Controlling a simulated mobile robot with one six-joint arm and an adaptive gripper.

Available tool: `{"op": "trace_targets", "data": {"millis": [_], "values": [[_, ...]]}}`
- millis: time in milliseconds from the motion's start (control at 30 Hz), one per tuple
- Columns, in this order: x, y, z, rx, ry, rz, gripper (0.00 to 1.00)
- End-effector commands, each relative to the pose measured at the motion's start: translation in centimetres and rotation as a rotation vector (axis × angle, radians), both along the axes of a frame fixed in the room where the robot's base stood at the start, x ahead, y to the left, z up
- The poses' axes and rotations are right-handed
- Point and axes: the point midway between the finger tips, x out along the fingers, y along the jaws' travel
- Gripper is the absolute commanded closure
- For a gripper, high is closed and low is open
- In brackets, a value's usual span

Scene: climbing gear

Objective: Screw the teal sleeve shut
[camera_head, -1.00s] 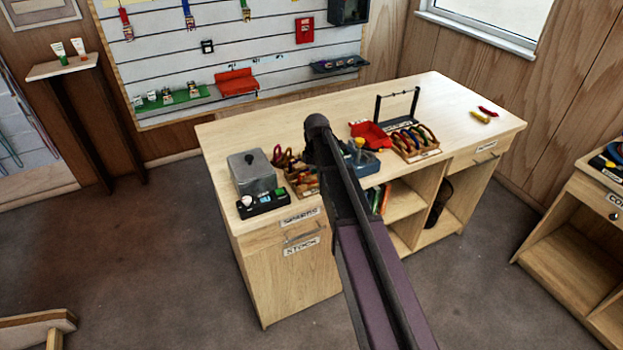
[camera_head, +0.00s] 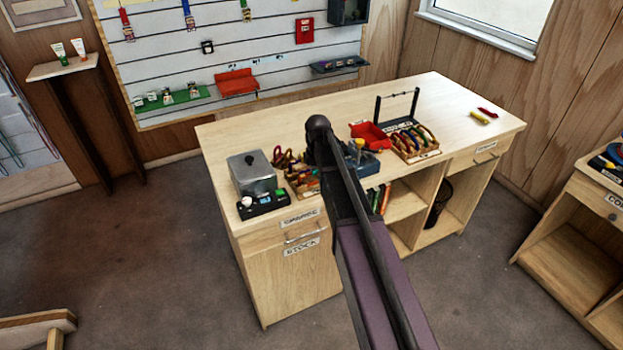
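My arm (camera_head: 372,255) reaches from the lower right up over the workbench (camera_head: 285,125). Its dark far joint (camera_head: 318,123) is in front of the bench top, and my gripper is not visible beyond it. A blue holder (camera_head: 367,163) with a yellow knob (camera_head: 359,143) stands just right of the arm, partly hidden by it. A wooden tray with several coloured carabiners (camera_head: 415,140) lies further right. I cannot make out a teal sleeve on any piece at this size.
A grey lidded box (camera_head: 252,172) and a black tray (camera_head: 265,204) stand at the bench's left end, beside a wooden organizer (camera_head: 300,183). A red bin (camera_head: 368,133) is behind the holder. Yellow and red pieces (camera_head: 481,117) lie far right. The back left bench top is clear.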

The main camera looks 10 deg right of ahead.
Motion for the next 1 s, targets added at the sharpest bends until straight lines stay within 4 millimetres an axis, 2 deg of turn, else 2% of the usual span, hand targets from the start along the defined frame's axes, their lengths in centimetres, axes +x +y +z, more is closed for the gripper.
{"op": "trace_targets", "data": {"millis": [1000], "values": [[0.0,0.0,2.3,0.0,0.001,0.0,0.37]]}}
